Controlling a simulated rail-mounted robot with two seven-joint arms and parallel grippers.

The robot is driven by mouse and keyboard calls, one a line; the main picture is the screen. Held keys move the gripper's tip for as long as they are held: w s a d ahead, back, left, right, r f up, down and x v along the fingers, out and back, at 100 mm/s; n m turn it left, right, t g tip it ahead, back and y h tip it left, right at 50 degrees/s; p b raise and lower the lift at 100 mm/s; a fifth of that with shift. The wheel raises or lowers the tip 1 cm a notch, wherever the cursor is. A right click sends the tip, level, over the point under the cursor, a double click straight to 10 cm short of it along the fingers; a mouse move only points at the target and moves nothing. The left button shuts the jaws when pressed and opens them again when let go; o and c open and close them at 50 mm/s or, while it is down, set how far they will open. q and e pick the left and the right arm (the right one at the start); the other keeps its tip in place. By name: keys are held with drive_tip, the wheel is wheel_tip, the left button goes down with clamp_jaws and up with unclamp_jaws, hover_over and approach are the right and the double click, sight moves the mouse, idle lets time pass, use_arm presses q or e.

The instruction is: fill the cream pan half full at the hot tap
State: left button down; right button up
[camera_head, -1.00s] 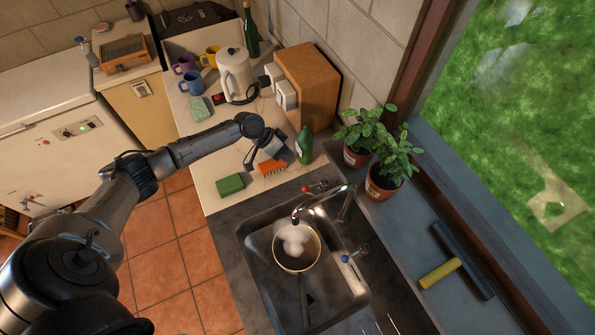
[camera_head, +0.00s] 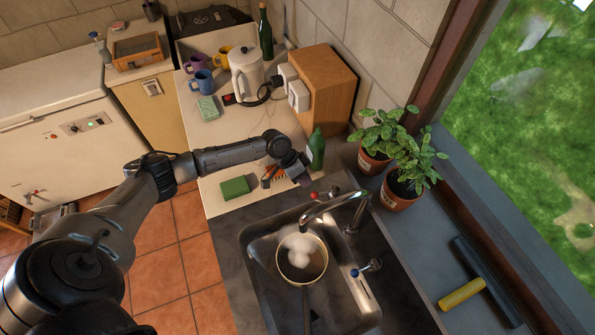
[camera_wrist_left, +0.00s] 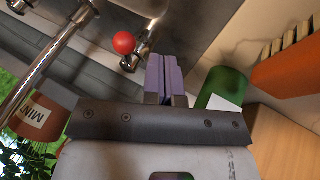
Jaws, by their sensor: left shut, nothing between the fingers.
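The cream pan (camera_head: 322,262) sits in the steel sink under the spout, its dark handle toward the front. Rounded white shapes, steam or foam, show over its inside; the water level is hard to tell. The tap (camera_head: 335,205) has a red knob (camera_head: 314,195) on its left side and a blue knob (camera_head: 355,272) on its right. My left gripper (camera_head: 303,182) is shut and empty, just behind the red knob. In the left wrist view its purple fingertips (camera_wrist_left: 163,75) are close to the red knob (camera_wrist_left: 124,42), apparently not touching. My right gripper is out of view.
A green bottle (camera_head: 316,150) stands beside my left gripper, close to it. An orange brush (camera_head: 271,176) and a green sponge (camera_head: 235,187) lie to its left. Potted plants (camera_head: 398,201) stand on the sill to the right. A wooden box (camera_head: 328,85) stands behind.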

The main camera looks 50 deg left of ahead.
sight(325, 192)
use_arm(q)
drive_tip(key=shift+s+d+f, duration=0.1)
drive_tip(key=shift+s+d, duration=0.05)
drive_tip(key=shift+d, duration=0.35)
drive_tip(key=shift+s+d, duration=0.15)
drive_tip(key=shift+d, duration=0.35)
drive_tip(key=shift+s+d+p, duration=0.2)
drive_tip(key=shift+d+p, duration=0.2)
drive_tip(key=shift+p, duration=0.65)
drive_tip(key=shift+s+d+n+p, duration=0.25)
drive_tip(key=shift+d+n+p, duration=0.2)
drive_tip(key=shift+p, duration=0.1)
drive_tip(key=shift+f, duration=0.1)
